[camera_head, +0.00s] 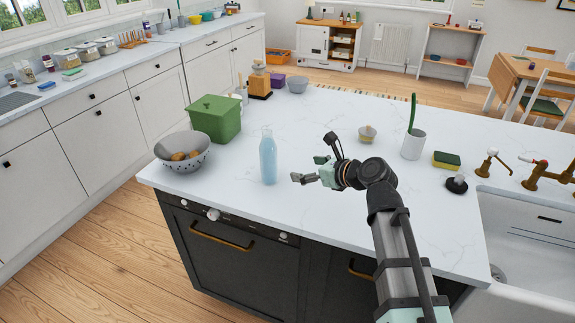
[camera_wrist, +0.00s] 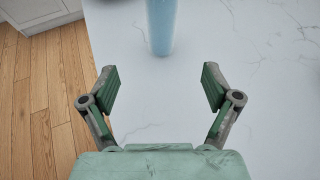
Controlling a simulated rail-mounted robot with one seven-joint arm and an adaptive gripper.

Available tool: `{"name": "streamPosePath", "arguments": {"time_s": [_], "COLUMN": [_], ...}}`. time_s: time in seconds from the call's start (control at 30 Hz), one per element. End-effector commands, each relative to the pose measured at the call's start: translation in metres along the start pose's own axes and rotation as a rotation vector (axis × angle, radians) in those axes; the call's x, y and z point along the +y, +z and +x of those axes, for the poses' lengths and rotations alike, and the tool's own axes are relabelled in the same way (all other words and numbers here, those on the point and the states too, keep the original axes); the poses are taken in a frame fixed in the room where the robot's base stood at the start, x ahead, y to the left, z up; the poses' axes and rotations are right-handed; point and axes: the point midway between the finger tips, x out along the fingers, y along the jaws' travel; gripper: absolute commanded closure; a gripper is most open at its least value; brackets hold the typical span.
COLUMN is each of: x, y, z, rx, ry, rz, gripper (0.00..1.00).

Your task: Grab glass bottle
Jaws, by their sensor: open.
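The glass bottle (camera_head: 268,160) is light blue with a clear top and stands upright on the white island counter. My gripper (camera_head: 306,169) is open and empty, a short way to the right of the bottle, with its fingers pointing toward it. In the wrist view, the lower part of the bottle (camera_wrist: 161,28) shows at the top, ahead of and roughly between the open fingers of my gripper (camera_wrist: 161,87). A gap of bare counter lies between the fingertips and the bottle. The bottle's top is cut off in the wrist view.
The counter (camera_head: 310,117) behind the bottle is clear.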

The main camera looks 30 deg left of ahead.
Motion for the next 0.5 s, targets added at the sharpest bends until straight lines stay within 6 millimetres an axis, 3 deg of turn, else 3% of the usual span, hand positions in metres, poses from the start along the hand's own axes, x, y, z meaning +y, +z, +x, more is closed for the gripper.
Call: {"name": "streamPosePath", "arguments": {"time_s": [0.17,0.5], "x": [-0.003,-0.004], "y": [0.010,0.012], "z": [0.009,0.071], "rx": [-0.014,-0.012], "ry": [-0.011,-0.009], "rz": [0.051,0.050], "gripper": [0.12,0.12]}}
